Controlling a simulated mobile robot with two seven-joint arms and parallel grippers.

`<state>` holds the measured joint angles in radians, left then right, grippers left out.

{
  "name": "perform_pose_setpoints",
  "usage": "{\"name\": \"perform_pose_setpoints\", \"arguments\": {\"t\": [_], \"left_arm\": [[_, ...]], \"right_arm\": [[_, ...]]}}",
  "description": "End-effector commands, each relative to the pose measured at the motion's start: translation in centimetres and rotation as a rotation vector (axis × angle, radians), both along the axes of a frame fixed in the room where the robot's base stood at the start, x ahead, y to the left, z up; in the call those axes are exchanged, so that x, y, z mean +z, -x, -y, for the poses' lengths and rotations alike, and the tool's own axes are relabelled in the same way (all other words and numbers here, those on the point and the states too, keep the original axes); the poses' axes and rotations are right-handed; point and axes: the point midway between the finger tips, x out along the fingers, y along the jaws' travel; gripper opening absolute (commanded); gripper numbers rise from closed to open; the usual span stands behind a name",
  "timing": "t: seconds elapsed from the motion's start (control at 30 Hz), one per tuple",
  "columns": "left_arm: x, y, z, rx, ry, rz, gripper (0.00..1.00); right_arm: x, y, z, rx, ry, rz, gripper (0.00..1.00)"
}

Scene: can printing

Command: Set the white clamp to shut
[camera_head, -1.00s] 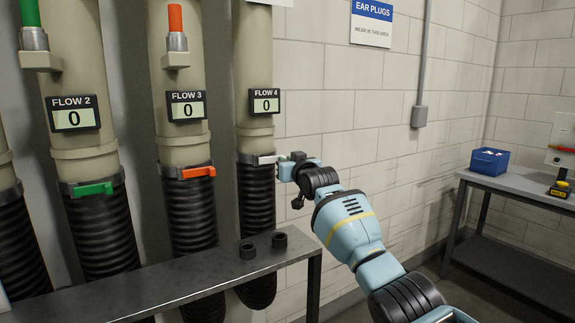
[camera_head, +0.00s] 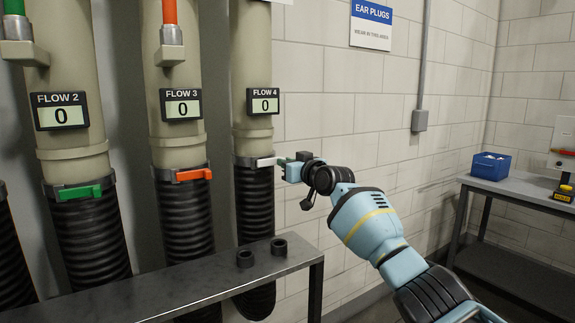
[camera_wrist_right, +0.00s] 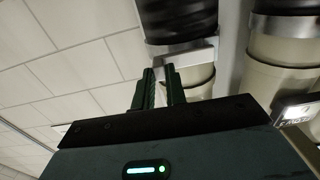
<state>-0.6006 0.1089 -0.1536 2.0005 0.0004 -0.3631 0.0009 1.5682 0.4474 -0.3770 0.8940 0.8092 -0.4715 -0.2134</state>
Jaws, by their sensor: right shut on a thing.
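The white clamp (camera_head: 266,161) is a band with a short white lever around the joint of the FLOW 4 pipe and its black hose. Its lever points right in the head view, and a pale bar of it shows in the right wrist view (camera_wrist_right: 185,52). My right gripper (camera_head: 281,163) is at the lever's free end, shut on it. Its two dark fingers (camera_wrist_right: 161,75) reach up to the lever in the wrist view; the exact contact is partly hidden. My left gripper is not in view.
An orange-lever clamp (camera_head: 193,174) and a green-lever clamp (camera_head: 80,191) are on the pipes to the left. A dark metal shelf (camera_head: 190,290) with two black rings runs in front of the hoses. A side table (camera_head: 520,189) with a blue bin (camera_head: 490,166) stands right.

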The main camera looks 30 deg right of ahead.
Motion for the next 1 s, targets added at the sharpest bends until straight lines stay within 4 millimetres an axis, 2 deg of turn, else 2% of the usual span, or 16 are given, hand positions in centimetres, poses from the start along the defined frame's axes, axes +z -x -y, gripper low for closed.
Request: {"name": "perform_pose_setpoints", "arguments": {"t": [0.17,0.2,0.33,0.73,1.0], "left_arm": [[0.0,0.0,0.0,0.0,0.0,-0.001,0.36],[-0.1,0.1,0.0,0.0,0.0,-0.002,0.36],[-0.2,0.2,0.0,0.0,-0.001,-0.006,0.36],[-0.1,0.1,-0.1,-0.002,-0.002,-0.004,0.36],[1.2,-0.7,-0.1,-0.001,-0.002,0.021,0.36]], "right_arm": [[0.3,0.0,0.1,-0.002,0.0,0.004,0.0],[0.3,0.0,0.1,-0.002,0.0,0.004,0.18],[0.2,0.0,0.1,-0.001,0.0,0.003,0.35],[0.1,0.3,0.1,0.0,0.001,0.001,0.35],[0.5,2.8,0.3,0.0,0.002,0.005,0.35]]}}
